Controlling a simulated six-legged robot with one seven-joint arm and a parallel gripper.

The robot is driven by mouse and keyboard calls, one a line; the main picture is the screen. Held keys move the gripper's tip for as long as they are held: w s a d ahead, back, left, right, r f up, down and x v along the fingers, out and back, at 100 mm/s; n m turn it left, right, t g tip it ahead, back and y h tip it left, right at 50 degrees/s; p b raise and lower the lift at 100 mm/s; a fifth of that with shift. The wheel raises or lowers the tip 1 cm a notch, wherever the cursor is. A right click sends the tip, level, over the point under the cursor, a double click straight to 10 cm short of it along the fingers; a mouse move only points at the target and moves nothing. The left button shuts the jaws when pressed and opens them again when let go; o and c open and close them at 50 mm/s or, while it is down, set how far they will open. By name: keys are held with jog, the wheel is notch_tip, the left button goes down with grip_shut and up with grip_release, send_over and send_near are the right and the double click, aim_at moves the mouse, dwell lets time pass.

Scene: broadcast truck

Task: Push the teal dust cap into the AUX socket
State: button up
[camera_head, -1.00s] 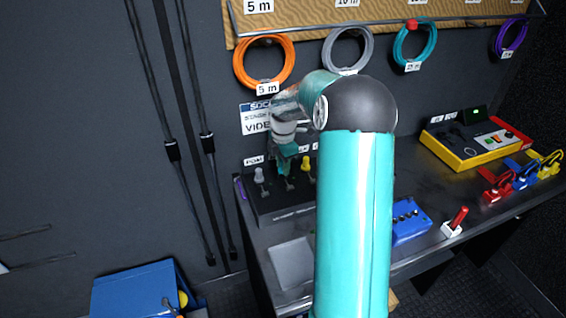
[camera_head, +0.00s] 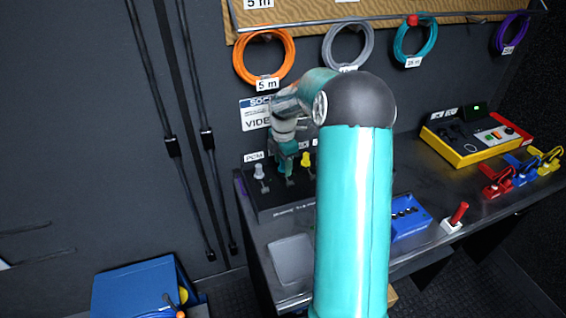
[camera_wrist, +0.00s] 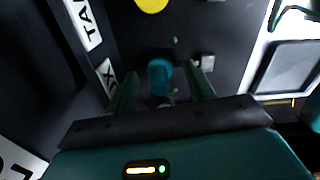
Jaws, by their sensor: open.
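The teal dust cap (camera_wrist: 159,74) shows in the wrist view, upright between my gripper's two teal fingers, beside a label whose visible letters end in "UX". My gripper (camera_wrist: 162,80) is open, with a gap on each side of the cap. The AUX socket is hidden beneath the cap, and I cannot tell how deep the cap sits. In the head view my gripper (camera_head: 287,165) points down at the dark socket box (camera_head: 285,208), between a white cap (camera_head: 259,171) and a yellow cap (camera_head: 306,159); it hides the teal cap there.
The yellow cap also shows in the wrist view (camera_wrist: 152,4). A grey pad (camera_head: 292,260) lies in front of the box. A blue box (camera_head: 408,218) and a red-handled switch (camera_head: 458,214) stand to the right. The wall with hanging cables is close behind.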

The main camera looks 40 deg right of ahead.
aim_at(282, 161)
notch_tip(282, 161, up, 14)
jog(key=shift+f, duration=0.2)
jog(key=shift+s, duration=0.1)
dwell(0.5)
jog(key=s+a+r+m+t, duration=0.1)
jog(key=s+a+r+m, duration=0.15)
jog(key=a, duration=0.35)
jog(key=s+a+r+m+h, duration=0.1)
jog(key=s+a+r+m, duration=0.15)
jog(key=s+a, duration=0.2)
jog(key=s+a+r+m+t, duration=0.1)
jog(key=s+a+r+m, duration=0.15)
jog(key=a, duration=0.35)
jog(key=s+a+m+t, duration=0.1)
jog(key=s+a+m, duration=0.3)
jog(key=s, duration=0.4)
jog(key=s+a+f+m+t+y, duration=0.1)
jog(key=s+a+m+t, duration=0.1)
jog(key=s+a+m, duration=0.3)
jog(key=s+a, duration=0.1)
jog(key=s, duration=0.2)
jog(key=shift+f, duration=0.2)
jog(key=shift+s, duration=0.1)
